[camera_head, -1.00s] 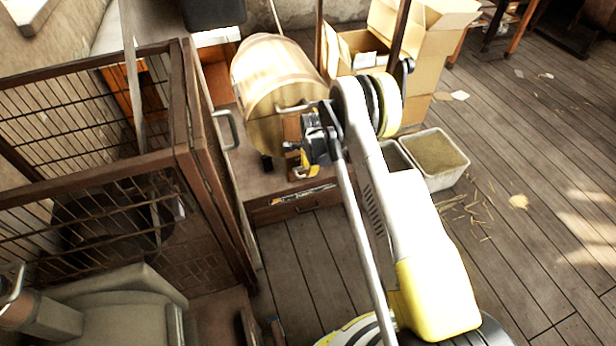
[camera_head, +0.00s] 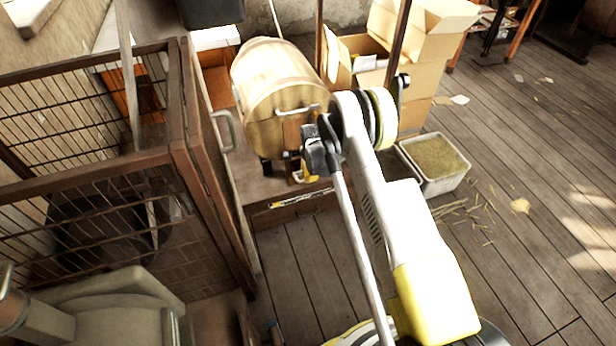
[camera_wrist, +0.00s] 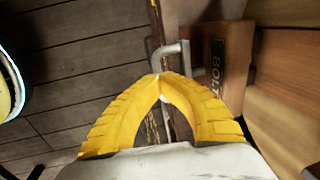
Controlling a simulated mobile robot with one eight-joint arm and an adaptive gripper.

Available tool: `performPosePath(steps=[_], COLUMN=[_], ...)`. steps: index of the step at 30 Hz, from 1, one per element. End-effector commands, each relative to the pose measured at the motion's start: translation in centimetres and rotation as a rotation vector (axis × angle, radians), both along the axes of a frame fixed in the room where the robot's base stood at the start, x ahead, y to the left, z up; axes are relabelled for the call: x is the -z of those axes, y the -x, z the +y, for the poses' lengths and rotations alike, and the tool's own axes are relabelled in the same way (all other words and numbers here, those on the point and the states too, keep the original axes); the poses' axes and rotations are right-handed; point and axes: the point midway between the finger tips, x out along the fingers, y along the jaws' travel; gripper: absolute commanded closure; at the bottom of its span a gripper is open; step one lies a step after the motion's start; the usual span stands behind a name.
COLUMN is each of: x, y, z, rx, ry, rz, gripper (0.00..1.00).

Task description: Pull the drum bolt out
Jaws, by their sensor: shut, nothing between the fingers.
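The wooden drum (camera_head: 272,78) lies on its side on a low bench, with a metal handle (camera_head: 298,111) on its end face. In the wrist view a bent grey metal rod (camera_wrist: 166,52), which looks like the bolt, stands just beyond my fingertips. In the head view my gripper (camera_head: 310,174) is low in front of the drum, mostly hidden by my wrist.
A wire cage (camera_head: 100,155) with a brown frame stands at the left. Cardboard boxes (camera_head: 425,50) and an open bin (camera_head: 437,163) are at the right of the drum. The plank floor (camera_head: 540,150) at the right is mostly clear.

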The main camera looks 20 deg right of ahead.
Motion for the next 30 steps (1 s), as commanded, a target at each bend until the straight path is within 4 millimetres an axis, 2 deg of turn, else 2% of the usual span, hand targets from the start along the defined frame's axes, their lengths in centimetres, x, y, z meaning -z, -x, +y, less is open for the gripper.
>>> performPosePath(steps=[3, 6, 7, 9, 20, 23, 30], x=[0.1, 0.1, 0.1, 0.1, -0.4, -1.6, -6.9], y=[2.1, 3.4, 3.5, 3.4, 3.4, 3.6, 4.6], z=[-0.2, -0.3, -0.3, -0.3, -0.3, -0.3, -0.4], rx=[0.000, 0.000, 0.000, 0.000, 0.000, 0.000, 0.000], ry=[0.000, 0.000, 0.000, 0.000, 0.000, 0.000, 0.000], rz=[0.003, 0.003, 0.003, 0.002, 0.002, 0.002, 0.002], gripper=[1.00, 1.00, 0.99, 0.80, 0.80, 0.80, 0.80])
